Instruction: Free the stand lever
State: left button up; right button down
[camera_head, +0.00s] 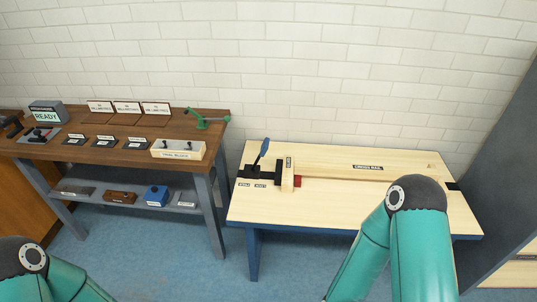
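A lever with a blue handle (262,150) stands tilted on a black clamp block (255,171) at the left end of the light wooden table (335,213). Beside it a short upright wooden piece (287,174) stands at the end of a long wooden beam labelled cross rail (368,167). A small red block (297,181) touches that upright piece. I cannot tell whether the lever is locked. Both of my grippers are out of view. Only my teal arm links show, at the lower left and in front of the light table's right half.
A dark workbench (118,155) on the left holds a wooden tray (178,151), a green tool (208,119), several labelled plates and a grey box reading READY (47,111). Its lower shelf holds a blue box (157,196). The light table's front left is mostly bare.

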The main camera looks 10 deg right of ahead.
aim_at(264, 146)
jog(key=u, duration=0.05)
jog(key=i, duration=0.9)
jog(key=z, duration=0.1)
